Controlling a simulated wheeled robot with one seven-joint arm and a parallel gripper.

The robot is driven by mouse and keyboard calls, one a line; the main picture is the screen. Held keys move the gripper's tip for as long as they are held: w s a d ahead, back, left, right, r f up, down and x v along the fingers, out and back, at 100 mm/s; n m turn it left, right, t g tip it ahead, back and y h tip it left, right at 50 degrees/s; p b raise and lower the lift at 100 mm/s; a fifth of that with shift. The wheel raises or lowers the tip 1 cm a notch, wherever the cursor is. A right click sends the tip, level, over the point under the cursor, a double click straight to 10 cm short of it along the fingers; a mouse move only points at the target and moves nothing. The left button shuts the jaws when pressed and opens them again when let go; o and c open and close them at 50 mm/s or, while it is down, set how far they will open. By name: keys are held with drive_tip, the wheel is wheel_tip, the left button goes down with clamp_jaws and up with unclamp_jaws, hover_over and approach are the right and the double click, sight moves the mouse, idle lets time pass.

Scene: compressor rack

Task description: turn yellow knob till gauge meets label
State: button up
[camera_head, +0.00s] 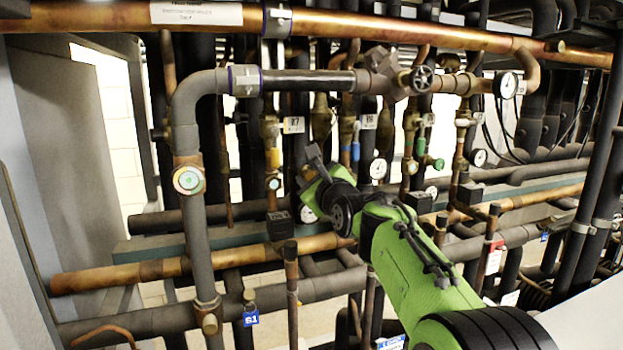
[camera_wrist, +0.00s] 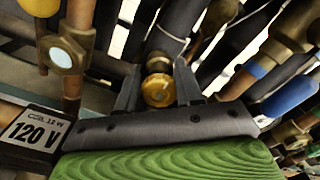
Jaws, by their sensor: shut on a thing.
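The yellow knob (camera_wrist: 158,90) is a round brass-yellow cap in the wrist view, on the end of a dark pipe. My gripper (camera_wrist: 157,88) has one finger on each side of it and is shut on it. In the head view my gripper (camera_head: 309,172) reaches in among the vertical pipes and the knob is hidden behind it.
A yellow valve handle (camera_head: 275,158) and a sight glass (camera_head: 274,184) are close at left. A black box (camera_wrist: 30,130) marked 120 V is beside my gripper. A blue handle (camera_wrist: 290,96) is close at right. Copper pipes (camera_head: 160,270) cross below; there is little free room.

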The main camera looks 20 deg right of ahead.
drive_tip(key=shift+f+m, duration=0.25)
drive_tip(key=shift+m, duration=0.15)
drive_tip(key=o, duration=1)
drive_tip(key=shift+r, duration=0.1)
drive_tip(key=shift+o, duration=0.2)
drive_tip(key=shift+s, duration=0.1)
drive_tip(key=s+b, duration=0.3)
drive_tip(key=s, duration=1.2)
drive_tip(key=shift+s+b, duration=0.3)
drive_tip(key=shift+b, duration=0.1)
